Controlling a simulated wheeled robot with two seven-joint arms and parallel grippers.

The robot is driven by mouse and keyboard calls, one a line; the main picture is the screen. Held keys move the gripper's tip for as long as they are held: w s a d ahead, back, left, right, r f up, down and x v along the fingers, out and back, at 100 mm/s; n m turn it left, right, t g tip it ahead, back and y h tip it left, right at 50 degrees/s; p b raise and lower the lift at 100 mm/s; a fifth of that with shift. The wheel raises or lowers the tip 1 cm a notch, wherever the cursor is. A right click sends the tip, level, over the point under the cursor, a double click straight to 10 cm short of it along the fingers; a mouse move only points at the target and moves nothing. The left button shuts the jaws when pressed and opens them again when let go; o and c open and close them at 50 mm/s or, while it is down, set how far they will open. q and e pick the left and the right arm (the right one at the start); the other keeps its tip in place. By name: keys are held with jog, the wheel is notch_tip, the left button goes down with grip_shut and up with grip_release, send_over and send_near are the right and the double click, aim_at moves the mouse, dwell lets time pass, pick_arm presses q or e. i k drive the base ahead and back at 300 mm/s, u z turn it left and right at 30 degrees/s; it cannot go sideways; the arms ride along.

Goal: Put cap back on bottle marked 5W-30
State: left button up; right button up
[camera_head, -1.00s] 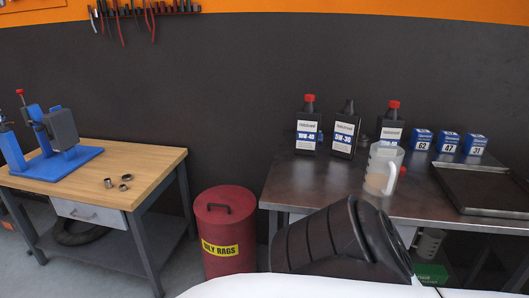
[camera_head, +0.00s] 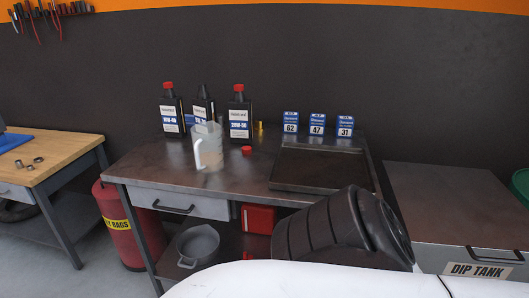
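The 5W-30 bottle (camera_head: 204,92) stands upright at the back of the metal workbench, between two bottles with red caps. Its neck is dark with no red cap. The jug in front hides its lower part and some of its label; the 5W-30 marking was readable in the earlier frame. A loose red cap (camera_head: 247,151) lies on the bench top to the right of the jug, in front of the right-hand bottle. Neither of my grippers is in view; only a black ribbed part of my own arm shows at the bottom.
The left bottle is the 10W-40 (camera_head: 171,108); the right reads 20W-50 (camera_head: 239,112). A clear jug (camera_head: 208,150) stands before them. Numbered blue boxes (camera_head: 317,125) sit behind a dark tray (camera_head: 320,188). A dip tank (camera_head: 440,205) stands right. The bench's front left is clear.

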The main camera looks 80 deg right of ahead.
aim_at(204, 108)
jog(key=k, duration=0.15)
jog(key=z, duration=1.7)
